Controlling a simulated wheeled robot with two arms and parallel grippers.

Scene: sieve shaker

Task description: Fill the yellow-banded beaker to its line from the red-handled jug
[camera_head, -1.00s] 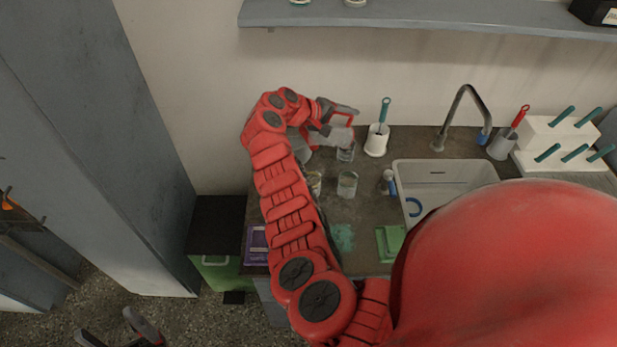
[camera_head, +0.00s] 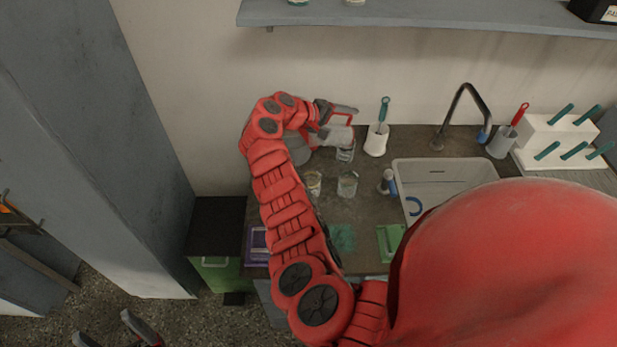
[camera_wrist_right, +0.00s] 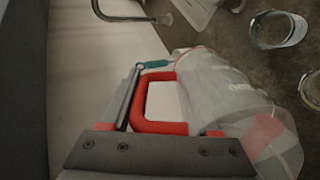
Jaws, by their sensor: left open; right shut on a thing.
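My right gripper (camera_head: 335,107) is shut on the red handle of the clear jug (camera_head: 338,135) near the back wall. In the right wrist view the jug (camera_wrist_right: 222,88) lies tilted, its red handle (camera_wrist_right: 155,105) between the fingers. Its mouth end is close to a glass beaker (camera_head: 345,153); whether liquid flows cannot be told. Another beaker (camera_head: 347,184) stands in front, and one with a yellowish tint (camera_head: 314,183), perhaps the yellow-banded one, stands left of it. Bands and fill lines are too small to read. My left gripper (camera_head: 103,329) is open and empty at the lower left, over the floor.
A white holder (camera_head: 376,142) with a teal-handled tool stands right of the jug. A sink (camera_head: 445,170) with a tap (camera_head: 461,105) and a white rack (camera_head: 555,140) are further right. Purple (camera_head: 258,246) and green (camera_head: 389,241) items lie on the front counter. A shelf (camera_head: 430,18) hangs above.

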